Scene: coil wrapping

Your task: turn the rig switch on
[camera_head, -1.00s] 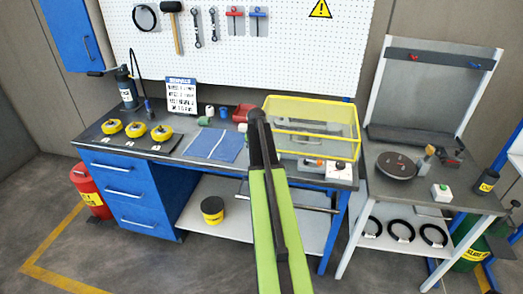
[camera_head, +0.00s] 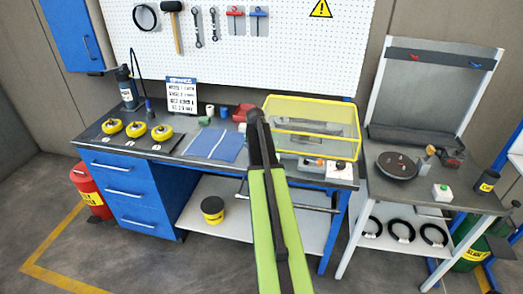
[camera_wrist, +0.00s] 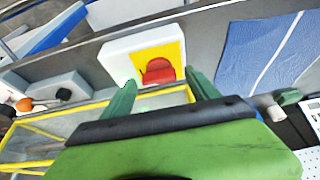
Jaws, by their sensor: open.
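The rig switch (camera_wrist: 158,70) is a red rocker on a yellow plate, set in a white box (camera_wrist: 118,52). In the wrist view my gripper (camera_wrist: 162,92) is open and empty. Its two green fingers point toward the switch, one on each side of it in the picture. I cannot tell whether they touch it. In the head view my arm shows, but the gripper cannot be made out.
The yellow guard frame (camera_wrist: 40,138) also shows close to my gripper in the wrist view. A blue cloth (camera_wrist: 262,55) lies on the bench. A side table (camera_head: 425,203) at right bears a round turntable (camera_head: 397,167) and a green-button box (camera_head: 442,193).

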